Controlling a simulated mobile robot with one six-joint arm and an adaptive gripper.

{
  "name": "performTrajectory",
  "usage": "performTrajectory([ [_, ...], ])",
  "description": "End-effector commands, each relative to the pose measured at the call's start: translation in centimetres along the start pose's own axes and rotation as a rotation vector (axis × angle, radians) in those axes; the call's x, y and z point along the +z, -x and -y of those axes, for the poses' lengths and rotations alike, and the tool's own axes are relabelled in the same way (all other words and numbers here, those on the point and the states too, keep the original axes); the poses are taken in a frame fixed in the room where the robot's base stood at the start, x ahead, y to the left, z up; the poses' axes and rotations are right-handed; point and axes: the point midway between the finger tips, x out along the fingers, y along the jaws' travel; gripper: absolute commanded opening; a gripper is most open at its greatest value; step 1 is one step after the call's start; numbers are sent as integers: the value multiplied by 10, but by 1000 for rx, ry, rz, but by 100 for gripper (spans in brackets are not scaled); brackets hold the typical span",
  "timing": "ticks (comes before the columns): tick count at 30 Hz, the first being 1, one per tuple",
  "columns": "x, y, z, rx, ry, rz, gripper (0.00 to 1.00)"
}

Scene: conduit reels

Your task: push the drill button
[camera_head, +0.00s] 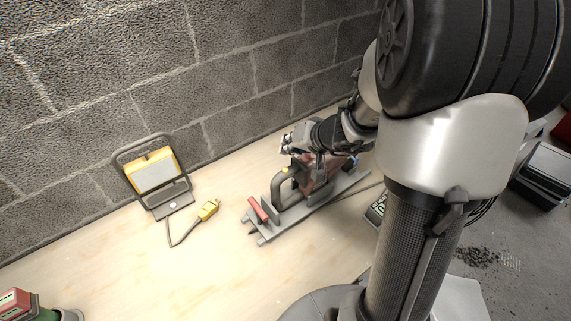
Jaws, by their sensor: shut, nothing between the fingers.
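A drill with a dark reddish body (314,183) lies in a grey stand (296,217) on the pale wooden table, near the block wall. Its dark curved handle (279,188) faces left, with a small yellow part on top. I cannot tell for certain which part is the button. My gripper (286,144) is shut and empty, just above and behind the handle end of the drill. My wrist and arm cover part of the drill's far end. I cannot tell whether the fingertips touch anything.
A work lamp (154,173) stands left by the wall, its cable ending in a yellow plug (209,209). The stand has a red bar (258,208). A red and green item (24,305) sits at the lower left. The front of the table is clear. Dark rubble (478,257) lies at right.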

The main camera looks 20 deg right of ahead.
Motion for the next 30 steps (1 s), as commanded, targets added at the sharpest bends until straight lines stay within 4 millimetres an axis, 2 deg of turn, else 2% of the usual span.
performTrajectory([
  [1,9,-13,-9,0,0,0,0],
  [2,8,-11,-8,0,0,0,0],
  [10,-21,29,21,1,0,2,0],
  [18,-24,29,25,80,8,98,0],
  [30,-24,27,24,99,11,114,0],
])
